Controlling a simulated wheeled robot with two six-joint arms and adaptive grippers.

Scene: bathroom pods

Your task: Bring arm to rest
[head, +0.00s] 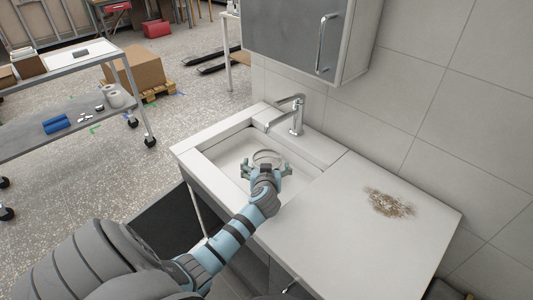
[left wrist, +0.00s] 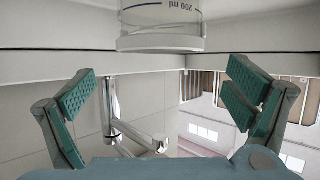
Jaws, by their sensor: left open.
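My left gripper (head: 267,168) is over the white sink basin (head: 226,152), with its two fingers spread wide. A clear glass beaker (head: 268,156) is in the basin area just beyond the fingers. In the left wrist view the beaker (left wrist: 160,38) appears inverted at the top, with a "200 ml" mark. It lies beyond the open green finger pads, and nothing shows between them. Whether any finger touches the glass is hard to tell. My right gripper is not in view.
A chrome faucet (head: 297,115) stands behind the basin. A grey wall cabinet (head: 292,36) hangs above. The white counter (head: 345,225) on the right is clear except for a brown stain (head: 389,204). A wheeled cart (head: 75,105) and a cardboard box (head: 137,68) are at left.

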